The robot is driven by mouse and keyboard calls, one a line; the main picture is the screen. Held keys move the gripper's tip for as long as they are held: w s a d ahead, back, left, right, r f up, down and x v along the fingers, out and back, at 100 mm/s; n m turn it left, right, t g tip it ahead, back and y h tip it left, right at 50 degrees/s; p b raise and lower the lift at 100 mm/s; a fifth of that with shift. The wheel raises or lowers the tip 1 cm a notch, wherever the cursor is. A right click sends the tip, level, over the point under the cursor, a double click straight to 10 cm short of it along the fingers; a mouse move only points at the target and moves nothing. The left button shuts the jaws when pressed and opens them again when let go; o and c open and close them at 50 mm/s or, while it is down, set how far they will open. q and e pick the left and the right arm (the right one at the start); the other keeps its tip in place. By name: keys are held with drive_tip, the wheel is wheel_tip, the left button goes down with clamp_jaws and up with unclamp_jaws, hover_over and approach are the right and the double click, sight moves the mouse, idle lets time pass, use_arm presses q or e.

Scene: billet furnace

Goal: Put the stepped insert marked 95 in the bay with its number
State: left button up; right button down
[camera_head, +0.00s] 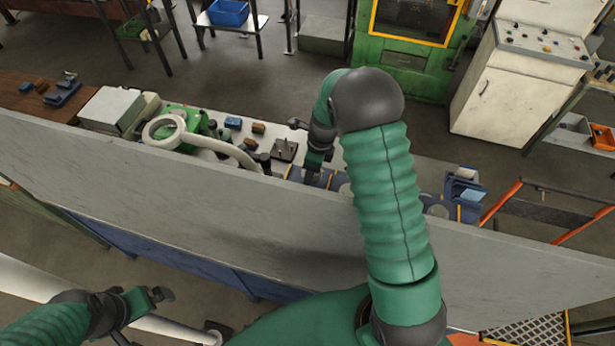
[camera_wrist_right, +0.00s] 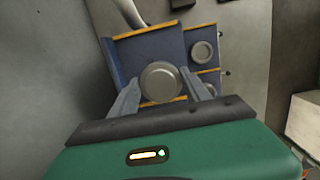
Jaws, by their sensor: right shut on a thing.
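A round grey metal insert (camera_wrist_right: 160,82) sits between the fingers of my right gripper (camera_wrist_right: 164,95) in the right wrist view, and the gripper is shut on it. Its number does not show. Behind it is a blue rack (camera_wrist_right: 148,48) with yellow edges. Another round metal insert (camera_wrist_right: 202,52) sits in a bay to the right. No bay number is readable. In the head view my right gripper (camera_head: 313,177) reaches down over the bench beyond the grey panel, and my arm hides part of the rack. My left gripper (camera_head: 161,295) is low at the left, away from the bench; its jaw opening is unclear.
A long grey panel (camera_head: 200,200) stands along the near side of the bench. A green machine with a pale ring (camera_head: 165,130), small blocks (camera_head: 233,123) and a dark plate with a post (camera_head: 285,149) stand left of my right gripper. An orange-railed frame (camera_head: 503,203) is at right.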

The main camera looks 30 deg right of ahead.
drive_tip(key=a, duration=0.2)
drive_tip(key=shift+w+a, duration=0.25)
drive_tip(key=shift+a, duration=0.05)
drive_tip(key=f, duration=0.3)
drive_tip(key=shift+s+d+f, duration=0.1)
drive_tip(key=shift+s, duration=0.15)
drive_tip(key=shift+d, duration=0.35)
drive_tip(key=c, duration=0.9)
unclamp_jaws()
drive_tip(key=shift+d+f, duration=0.15)
drive_tip(key=shift+d, duration=0.1)
drive_tip(key=shift+c, duration=0.2)
drive_tip(key=o, duration=0.4)
drive_tip(key=shift+d+f, duration=0.1)
drive_tip(key=shift+d, duration=0.15)
drive_tip(key=shift+o, duration=0.2)
drive_tip(key=shift+a, duration=0.35)
drive_tip(key=shift+a+r, duration=0.2)
drive_tip(key=shift+a, duration=0.3)
use_arm(q)
drive_tip(key=shift+s+a, duration=0.1)
drive_tip(key=shift+a, duration=0.5)
use_arm(e)
drive_tip(key=shift+d, duration=0.15)
